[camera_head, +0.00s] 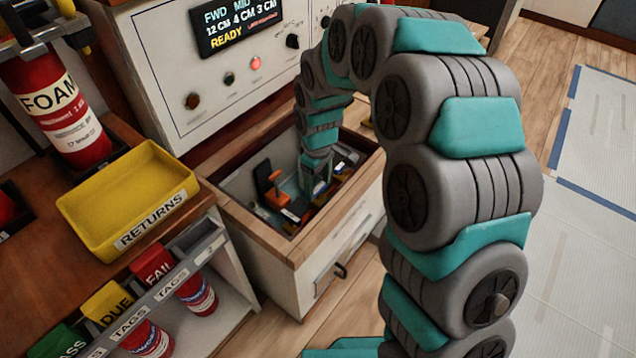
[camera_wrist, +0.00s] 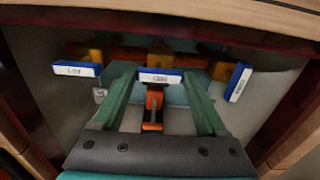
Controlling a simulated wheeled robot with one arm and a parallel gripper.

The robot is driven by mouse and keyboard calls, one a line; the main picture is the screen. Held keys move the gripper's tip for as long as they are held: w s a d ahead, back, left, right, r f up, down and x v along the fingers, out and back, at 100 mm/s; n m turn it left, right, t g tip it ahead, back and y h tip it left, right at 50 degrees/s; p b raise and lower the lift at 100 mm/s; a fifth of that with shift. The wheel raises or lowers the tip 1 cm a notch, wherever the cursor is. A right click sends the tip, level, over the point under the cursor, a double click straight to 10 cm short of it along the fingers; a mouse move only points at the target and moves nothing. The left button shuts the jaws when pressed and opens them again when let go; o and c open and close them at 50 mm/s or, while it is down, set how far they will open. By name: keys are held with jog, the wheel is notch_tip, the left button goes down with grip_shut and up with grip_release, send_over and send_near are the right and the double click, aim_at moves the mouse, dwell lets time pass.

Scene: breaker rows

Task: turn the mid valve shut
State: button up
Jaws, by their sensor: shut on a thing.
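In the wrist view three valves stand in a row on an orange-red pipe, each with a blue handle and white label. The middle one, the mid valve (camera_wrist: 160,77), has its handle crosswise in the picture, between my two green fingers. My gripper (camera_wrist: 160,80) is shut on this handle. The left valve handle (camera_wrist: 77,70) also lies crosswise. The right valve handle (camera_wrist: 240,83) is turned to a steep slant. In the head view my gripper (camera_head: 316,188) is down inside the open wooden box, and the mid valve is hard to make out there.
The panel display (camera_head: 238,22) reads READY with centimetre figures, and a red lamp (camera_head: 256,63) glows. A yellow RETURNS tray (camera_head: 95,207) and a FOAM extinguisher (camera_head: 57,115) stand at left.

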aim_at(318, 187)
jog(key=o, duration=1.1)
jog(key=shift+r, duration=0.15)
notch_tip(318, 187, up, 7)
jog(key=shift+w+f, duration=0.1)
jog(key=shift+f, duration=0.1)
jog(key=shift+r, duration=0.5)
